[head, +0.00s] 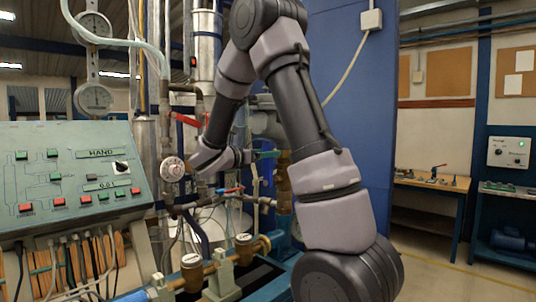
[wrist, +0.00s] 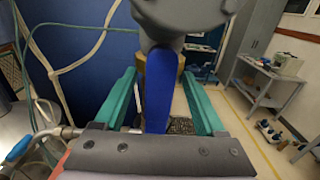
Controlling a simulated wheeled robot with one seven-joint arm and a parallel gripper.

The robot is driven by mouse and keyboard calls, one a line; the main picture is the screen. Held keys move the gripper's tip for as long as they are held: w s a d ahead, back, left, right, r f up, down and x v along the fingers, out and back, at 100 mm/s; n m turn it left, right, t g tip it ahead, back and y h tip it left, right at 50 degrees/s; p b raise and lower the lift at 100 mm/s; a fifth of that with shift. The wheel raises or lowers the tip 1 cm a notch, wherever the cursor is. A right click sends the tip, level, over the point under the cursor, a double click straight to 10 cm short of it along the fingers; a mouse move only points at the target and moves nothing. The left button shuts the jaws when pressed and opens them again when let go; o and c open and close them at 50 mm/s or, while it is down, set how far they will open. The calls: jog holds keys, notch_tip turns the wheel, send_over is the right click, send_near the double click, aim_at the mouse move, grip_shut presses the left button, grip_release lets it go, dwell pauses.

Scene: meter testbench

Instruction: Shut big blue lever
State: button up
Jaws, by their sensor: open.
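The big blue lever (wrist: 159,85) shows in the wrist view as a long blue bar. It runs from a grey valve body (wrist: 185,14) at the top down towards my gripper's palm. My gripper (wrist: 160,76) is open, with one green finger on each side of the lever. A gap shows between the lever and each finger, so it is not clamped. In the head view the green fingers of my gripper (head: 268,154) reach right among the pipes. I cannot clearly make out the big lever there.
A control panel (head: 75,178) stands at the left, with cables below it. Pipes with a red lever (head: 187,120), a round dial (head: 173,168) and brass meters (head: 192,265) crowd around my gripper. Free floor (head: 436,270) lies at the right, before the workbenches.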

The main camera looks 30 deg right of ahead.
jog(key=shift+w+d, duration=0.15)
jog(key=shift+d, duration=0.35)
grip_shut()
dwell(1.2)
